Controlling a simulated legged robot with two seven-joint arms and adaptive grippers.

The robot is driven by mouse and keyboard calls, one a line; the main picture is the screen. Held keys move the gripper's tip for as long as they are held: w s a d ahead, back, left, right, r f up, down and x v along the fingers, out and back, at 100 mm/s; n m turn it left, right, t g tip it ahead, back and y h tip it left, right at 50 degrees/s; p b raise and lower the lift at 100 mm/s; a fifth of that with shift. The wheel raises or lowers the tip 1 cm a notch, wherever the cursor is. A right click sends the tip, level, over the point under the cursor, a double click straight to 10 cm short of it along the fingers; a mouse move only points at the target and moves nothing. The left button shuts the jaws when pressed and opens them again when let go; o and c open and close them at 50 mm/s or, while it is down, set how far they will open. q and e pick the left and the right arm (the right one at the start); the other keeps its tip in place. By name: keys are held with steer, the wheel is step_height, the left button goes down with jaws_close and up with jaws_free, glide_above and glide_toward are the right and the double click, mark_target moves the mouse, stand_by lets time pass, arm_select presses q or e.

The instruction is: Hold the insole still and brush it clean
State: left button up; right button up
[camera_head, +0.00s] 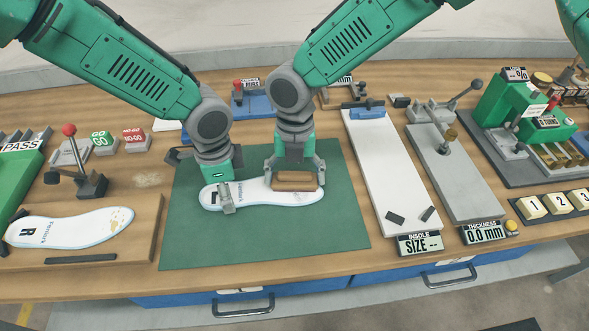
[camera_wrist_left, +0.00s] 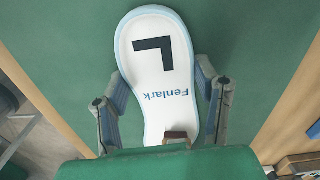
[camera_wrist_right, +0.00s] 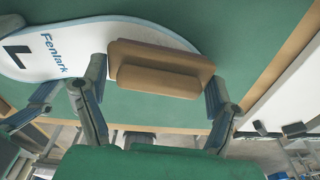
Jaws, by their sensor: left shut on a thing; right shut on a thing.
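A white insole with a pale blue rim (camera_head: 250,192) lies flat on the green mat (camera_head: 290,240); in the left wrist view the insole (camera_wrist_left: 185,85) shows a black L and the word Fenlark. My left gripper (camera_head: 226,197) is shut on its edges near the left end. My right gripper (camera_head: 295,172) is shut on a brown brush (camera_head: 295,182), which sits over the insole's right end and hides part of it. The brush (camera_wrist_right: 160,75) also shows in the right wrist view. Whether its bristles touch the insole is not clear.
A second insole marked R (camera_head: 72,230), with brown specks at one end, lies on a wooden board at left beside a red-knobbed lever (camera_head: 80,170). The insole size board (camera_head: 390,180) and thickness gauge (camera_head: 450,175) stand at right. The mat's front is clear.

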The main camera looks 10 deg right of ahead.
mark_target(295, 204)
steer(key=shift+s+a, duration=0.15)
steer(key=shift+s, duration=0.85)
steer(key=shift+s+a, duration=0.15)
steer(key=shift+s, duration=0.8)
steer(key=shift+w+d+f, duration=0.1)
steer(key=shift+w+d, duration=0.05)
steer(key=shift+w, duration=0.5)
steer(key=shift+w+d, duration=0.1)
steer(key=shift+w, duration=0.55)
steer(key=shift+w+d+r, duration=0.1)
steer(key=shift+w+d, duration=0.1)
steer(key=shift+w, duration=1.05)
steer(key=shift+w+d+r, duration=0.1)
steer(key=shift+w+d, duration=0.05)
steer(key=shift+w, duration=1.05)
step_height(295, 204, up, 7)
steer(key=s, duration=0.1)
steer(key=s+f, duration=0.2)
steer(key=s, duration=0.1)
steer(key=shift+a+f, duration=0.25)
steer(key=shift+a, duration=0.1)
steer(key=shift+w+f, duration=0.15)
steer(key=shift+f, duration=1.3)
